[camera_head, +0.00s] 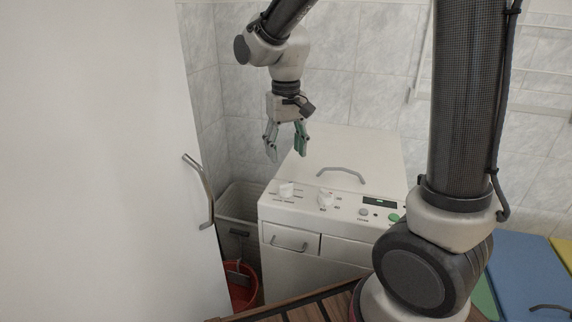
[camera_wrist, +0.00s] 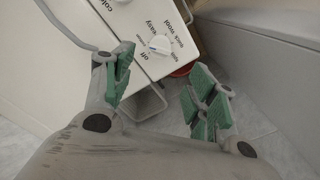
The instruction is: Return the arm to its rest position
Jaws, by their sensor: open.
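My gripper (camera_head: 285,148) hangs from my arm, pointing down, above the left part of a white washing machine (camera_head: 350,148) in the head view. Its two fingers with green pads are spread apart with nothing between them. In the wrist view my gripper (camera_wrist: 160,98) also shows open and empty. A white dial (camera_wrist: 160,44) on the machine's panel lies beyond the fingers in that view. My arm is bent, with its forearm running up out of the head view.
A white door with a metal handle (camera_head: 203,190) fills the left. A grey bin (camera_head: 240,203) and a red bucket (camera_head: 241,288) stand beside the machine. Its drawer (camera_head: 291,240) looks shut. Blue panels (camera_head: 530,275) are at lower right. A tiled wall (camera_head: 345,40) is behind.

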